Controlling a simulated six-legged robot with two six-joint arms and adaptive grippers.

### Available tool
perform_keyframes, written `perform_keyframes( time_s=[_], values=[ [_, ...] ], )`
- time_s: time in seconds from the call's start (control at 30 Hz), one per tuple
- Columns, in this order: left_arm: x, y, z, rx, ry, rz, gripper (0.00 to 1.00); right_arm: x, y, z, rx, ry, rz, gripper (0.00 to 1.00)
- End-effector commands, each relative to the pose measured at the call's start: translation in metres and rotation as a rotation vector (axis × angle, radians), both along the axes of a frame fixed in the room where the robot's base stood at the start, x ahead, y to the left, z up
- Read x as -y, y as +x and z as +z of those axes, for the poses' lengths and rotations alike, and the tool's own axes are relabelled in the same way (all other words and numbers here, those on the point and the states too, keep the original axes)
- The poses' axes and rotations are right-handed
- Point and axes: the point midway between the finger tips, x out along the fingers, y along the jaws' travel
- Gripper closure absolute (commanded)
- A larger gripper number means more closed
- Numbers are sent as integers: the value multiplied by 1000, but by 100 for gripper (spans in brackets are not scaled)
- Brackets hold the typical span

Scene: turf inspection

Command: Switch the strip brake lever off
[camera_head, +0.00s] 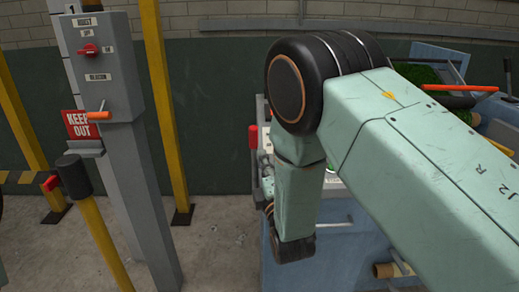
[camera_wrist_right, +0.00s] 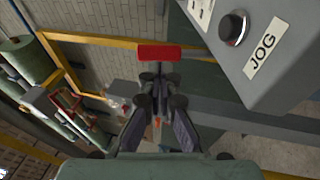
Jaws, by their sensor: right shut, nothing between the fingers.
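A lever with a red bar handle (camera_wrist_right: 158,52) shows just beyond my right gripper (camera_wrist_right: 158,82) in the right wrist view; I cannot read a label that names it as the strip brake lever. The right gripper is shut and empty, its fingertips close below the red bar; I cannot tell whether they touch it. In the head view a red handle (camera_head: 253,136) stands at the left edge of the blue machine (camera_head: 335,240), left of my right forearm. My right arm hides much of that machine and the gripper is mostly hidden there. My left gripper is out of view.
A grey box (camera_wrist_right: 265,50) with a black knob labelled JOG is close on the right in the wrist view. In the head view a grey control post (camera_head: 105,70) has a red switch (camera_head: 88,49) and an orange-handled lever (camera_head: 97,115). Yellow posts (camera_head: 163,100) stand nearby.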

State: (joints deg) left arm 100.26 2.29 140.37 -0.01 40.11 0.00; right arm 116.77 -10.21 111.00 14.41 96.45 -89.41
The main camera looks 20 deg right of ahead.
Motion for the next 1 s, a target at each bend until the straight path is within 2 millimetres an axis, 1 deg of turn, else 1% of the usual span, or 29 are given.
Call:
perform_keyframes(
  time_s=[0.03, 0.1, 0.2, 0.3, 0.43, 0.77, 0.87, 1.0],
  values=[
    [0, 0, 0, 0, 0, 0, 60, 1, 9, 3, 4, 2, 0, 100],
    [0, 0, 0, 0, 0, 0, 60, 2, 19, 5, 4, 1, -2, 100],
    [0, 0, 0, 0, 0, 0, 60, 3, 30, 7, 1, 1, 0, 100],
    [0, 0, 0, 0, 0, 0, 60, 3, 37, 9, 1, 1, 0, 100],
    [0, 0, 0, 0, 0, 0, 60, 3, 41, 9, 0, 0, 0, 100],
    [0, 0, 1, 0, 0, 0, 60, 3, 42, 10, -3, 1, 0, 100],
    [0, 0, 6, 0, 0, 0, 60, 5, 48, 15, -24, 8, -1, 100],
    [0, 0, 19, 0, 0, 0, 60, 10, 64, 23, -88, 29, -1, 100]
  ],
)
